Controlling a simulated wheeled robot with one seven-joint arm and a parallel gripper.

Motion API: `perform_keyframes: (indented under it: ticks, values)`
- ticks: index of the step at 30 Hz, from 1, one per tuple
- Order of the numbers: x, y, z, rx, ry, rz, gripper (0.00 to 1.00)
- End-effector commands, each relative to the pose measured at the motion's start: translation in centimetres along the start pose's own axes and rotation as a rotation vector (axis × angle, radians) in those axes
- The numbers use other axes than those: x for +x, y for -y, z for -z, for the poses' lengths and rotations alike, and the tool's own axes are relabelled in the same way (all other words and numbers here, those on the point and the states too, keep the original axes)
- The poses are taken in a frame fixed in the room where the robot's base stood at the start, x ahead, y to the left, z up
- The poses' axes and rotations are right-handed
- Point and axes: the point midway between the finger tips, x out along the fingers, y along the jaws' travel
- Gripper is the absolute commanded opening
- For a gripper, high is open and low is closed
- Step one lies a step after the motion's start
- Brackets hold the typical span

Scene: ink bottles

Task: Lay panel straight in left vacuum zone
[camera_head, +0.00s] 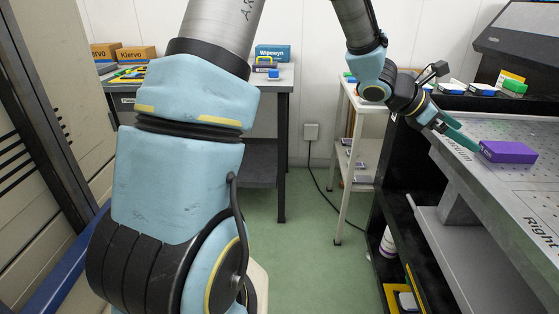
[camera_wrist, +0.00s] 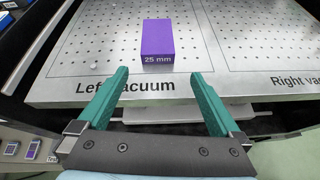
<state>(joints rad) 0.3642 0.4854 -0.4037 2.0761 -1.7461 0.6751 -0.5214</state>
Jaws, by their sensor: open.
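The panel, a purple block marked "25 mm" (camera_wrist: 158,38), lies on the perforated metal bed (camera_wrist: 80,82) in the left vacuum zone, just behind the printed "Left vacuum" label. Its sides look nearly square to the bed's front edge in the wrist view. The purple panel also shows in the head view (camera_head: 508,152). My gripper (camera_wrist: 158,82) is open, with green fingers spread apart in front of the panel. The panel is beyond the fingertips, and nothing is between the fingers. In the head view my gripper (camera_head: 478,148) is close to the panel's left end.
The "Right vacuum" zone (camera_wrist: 275,60) is bare. A black printer housing (camera_head: 520,40) stands behind the bed. Small bottles or cartridges (camera_head: 482,89) line the ledge at the back. A white shelf cart (camera_head: 350,130) and a grey table (camera_head: 285,78) stand further left.

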Motion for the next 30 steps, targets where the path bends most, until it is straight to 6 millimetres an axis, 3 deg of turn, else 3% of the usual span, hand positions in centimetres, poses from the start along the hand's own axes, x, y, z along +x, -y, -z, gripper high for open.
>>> perform_keyframes:
  ticks: [5, 12, 18, 21, 24, 30]
  values:
    - [-7.1, 1.4, 7.2, 0.352, -0.247, 0.082, 1.0]
    - [-20.3, 4.2, 17.7, 0.855, -0.606, 0.324, 1.0]
    - [-30.5, 7.1, 23.5, 1.184, -0.81, 0.591, 1.0]
    - [-33.9, 8.3, 25.0, 1.293, -0.86, 0.701, 1.0]
    - [-35.8, 9.0, 25.9, 1.361, -0.885, 0.774, 1.0]
    - [-36.8, 9.4, 26.3, 1.398, -0.896, 0.816, 1.0]
